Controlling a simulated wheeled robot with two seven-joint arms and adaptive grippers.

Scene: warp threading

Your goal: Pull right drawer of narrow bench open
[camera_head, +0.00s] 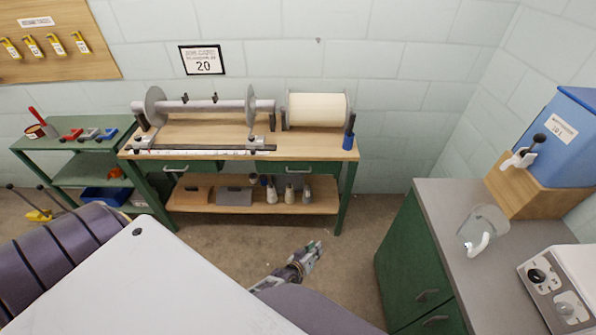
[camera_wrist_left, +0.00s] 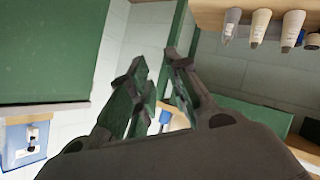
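The narrow bench (camera_head: 345,155) stands against the back wall, with a wooden top and green legs. Its right drawer (camera_head: 305,168) has a green front with a pale handle (camera_head: 303,170) and looks closed. The left drawer (camera_head: 195,167) beside it also looks closed. My left gripper (camera_head: 312,252) is low in front of the bench, over the floor, apart from the drawer. In the left wrist view, which is upside down, its two fingers (camera_wrist_left: 160,88) are apart with nothing between them. A green bench front (camera_wrist_left: 250,115) shows beyond them. My right gripper is out of view.
Bottles (camera_head: 290,194) stand on the bench's lower shelf. A winding frame and a cream roll (camera_head: 317,109) sit on top. A green cabinet (camera_head: 400,240) with a grey top stands at right. A green table (camera_head: 75,130) is at left. Floor before the bench is clear.

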